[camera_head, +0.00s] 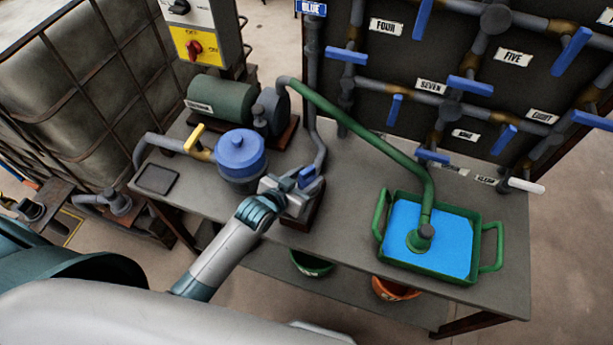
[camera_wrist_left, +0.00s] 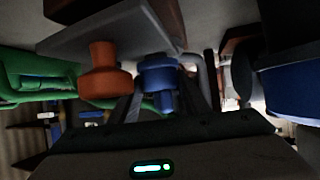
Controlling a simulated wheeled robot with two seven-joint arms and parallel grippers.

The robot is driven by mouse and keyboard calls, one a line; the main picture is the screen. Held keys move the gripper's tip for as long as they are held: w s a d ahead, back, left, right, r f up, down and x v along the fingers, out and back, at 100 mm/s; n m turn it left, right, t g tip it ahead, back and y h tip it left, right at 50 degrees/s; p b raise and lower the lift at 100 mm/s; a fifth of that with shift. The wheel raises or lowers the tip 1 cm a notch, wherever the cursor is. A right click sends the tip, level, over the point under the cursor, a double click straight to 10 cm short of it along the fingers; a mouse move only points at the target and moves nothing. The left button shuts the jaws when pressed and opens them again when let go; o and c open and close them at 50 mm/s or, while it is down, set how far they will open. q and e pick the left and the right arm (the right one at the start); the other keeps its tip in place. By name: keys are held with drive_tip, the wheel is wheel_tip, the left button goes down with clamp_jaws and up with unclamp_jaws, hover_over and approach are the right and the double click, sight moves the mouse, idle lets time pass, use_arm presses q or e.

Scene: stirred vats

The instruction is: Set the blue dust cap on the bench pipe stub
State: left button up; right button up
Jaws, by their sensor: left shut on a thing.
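My left gripper (camera_head: 304,184) is shut on the blue dust cap (camera_wrist_left: 160,78), low over the bench beside the blue-lidded pot. In the left wrist view the cap shows between the fingers, with its narrow knob toward the gripper. A small blue part (camera_head: 308,174) shows at the fingers in the head view. A grey pipe (camera_head: 320,153) bends down close behind the gripper; I cannot tell whether its end is the bench stub or whether the cap touches it. An orange knob-shaped piece (camera_wrist_left: 105,82) is beside the cap. My right gripper is not in view.
The blue-lidded pot (camera_head: 240,152) is just left of the gripper and a green motor (camera_head: 221,101) is behind. A green-rimmed tray (camera_head: 481,212) of blue liquid takes the right of the bench (camera_head: 340,226). Between them the bench is clear. A valve board (camera_head: 385,60) stands behind.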

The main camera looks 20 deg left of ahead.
use_arm(q)
drive_tip(key=shift+f+b, duration=0.35)
drive_tip(key=shift+f, duration=0.25)
idle(0.3)
drive_tip(key=o, duration=0.8)
drive_tip(key=shift+o, duration=0.2)
drive_tip(key=shift+r, duration=0.1)
drive_tip(key=shift+p+v, duration=1.35)
drive_tip(key=shift+v, duration=0.2)
drive_tip(key=shift+p+v, duration=2.9)
drive_tip(key=shift+v, duration=1)
drive_tip(key=shift+a, duration=0.1)
